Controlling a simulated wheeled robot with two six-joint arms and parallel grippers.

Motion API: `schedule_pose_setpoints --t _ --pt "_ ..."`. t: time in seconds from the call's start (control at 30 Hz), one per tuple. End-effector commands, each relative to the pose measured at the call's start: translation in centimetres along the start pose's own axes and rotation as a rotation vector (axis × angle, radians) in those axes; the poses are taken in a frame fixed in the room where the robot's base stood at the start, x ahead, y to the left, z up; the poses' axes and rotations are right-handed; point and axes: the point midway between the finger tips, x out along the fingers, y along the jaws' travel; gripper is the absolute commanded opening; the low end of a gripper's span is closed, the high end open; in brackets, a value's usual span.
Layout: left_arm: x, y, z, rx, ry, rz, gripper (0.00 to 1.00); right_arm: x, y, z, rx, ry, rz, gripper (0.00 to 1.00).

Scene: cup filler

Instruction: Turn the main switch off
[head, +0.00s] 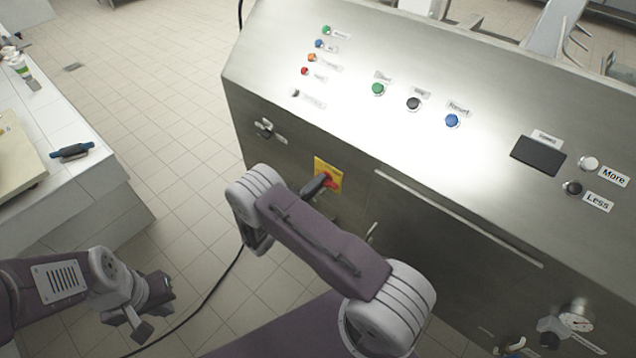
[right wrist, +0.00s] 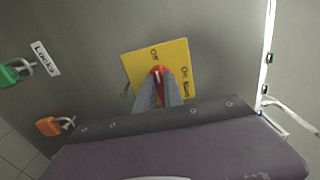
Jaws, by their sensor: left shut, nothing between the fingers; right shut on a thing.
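The main switch is a red knob (head: 329,181) on a yellow plate (head: 323,165) on the front of the steel machine. In the right wrist view the red knob (right wrist: 158,73) sits between my fingertips. The yellow plate (right wrist: 176,55) reads Off at its top and On at its right. A pale mark on the knob seems to point up towards Off. My right gripper (head: 318,187) is shut on the knob, and its fingers (right wrist: 158,92) hide the lower part. My left gripper (head: 140,322) is shut and empty, low at the left, away from the machine.
A green padlock (right wrist: 14,73) and an orange padlock (right wrist: 52,126) hang beside a Locks label (right wrist: 45,58). Coloured buttons line the machine's sloped top panel (head: 300,20). A white counter (head: 75,175) stands at the left. A black cable (head: 205,300) crosses the tiled floor.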

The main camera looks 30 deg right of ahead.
Motion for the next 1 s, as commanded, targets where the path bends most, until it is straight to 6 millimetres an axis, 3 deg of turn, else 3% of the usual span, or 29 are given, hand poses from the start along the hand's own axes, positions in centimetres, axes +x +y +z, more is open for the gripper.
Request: schedule_pose_setpoints --t 0.63,0.67,0.7,0.73,1.0 --pt "-0.04 0.0 -0.01 0.0 0.0 0.0 0.0 -0.03 0.04 0.06 -0.045 -0.003 0.0 0.0" --pt "-0.04 0.0 0.0 0.0 0.0 0.0 0.0 -0.03 0.04 0.06 -0.045 -0.003 0.0 0.17" --pt "-0.04 0.0 -0.01 0.0 0.0 0.0 0.0 -0.03 0.04 0.06 -0.045 -0.002 0.0 0.29" --pt "-0.04 0.0 -0.01 0.0 0.0 0.0 0.0 -0.03 0.04 0.05 -0.044 -0.002 0.0 0.34" --pt "-0.03 0.0 0.0 0.0 0.0 0.0 0.0 -0.04 0.04 0.03 -0.043 -0.001 0.0 0.34"
